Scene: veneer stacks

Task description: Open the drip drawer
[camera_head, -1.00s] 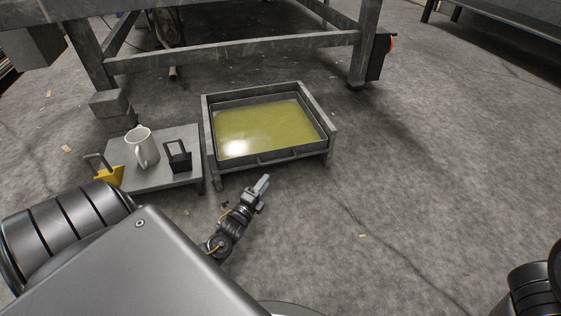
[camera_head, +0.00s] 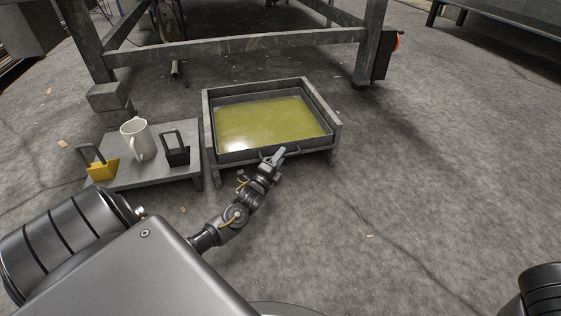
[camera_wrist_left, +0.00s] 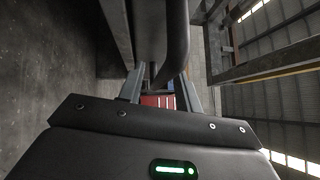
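The drip drawer (camera_head: 222,155) is a grey metal tray holding yellow-green liquid, set low in a grey frame with raised side rails. A dark bar handle (camera_head: 264,154) runs along its front. My left gripper (camera_head: 277,156) is at the front of the drawer, over the handle. In the left wrist view the fingers of my left gripper (camera_wrist_left: 160,88) stand apart, with the dark curved handle bar (camera_wrist_left: 175,40) running between or just beyond them. I cannot tell whether they touch it. My right gripper is out of view.
A low grey stand (camera_head: 190,140) left of the drawer carries a white jug (camera_head: 134,140), a black padlock-like block (camera_head: 178,155) and a yellow one (camera_head: 101,170). Grey blocks (camera_head: 107,98) sit behind it. A large table frame (camera_head: 230,45) stands behind. The floor to the right is clear.

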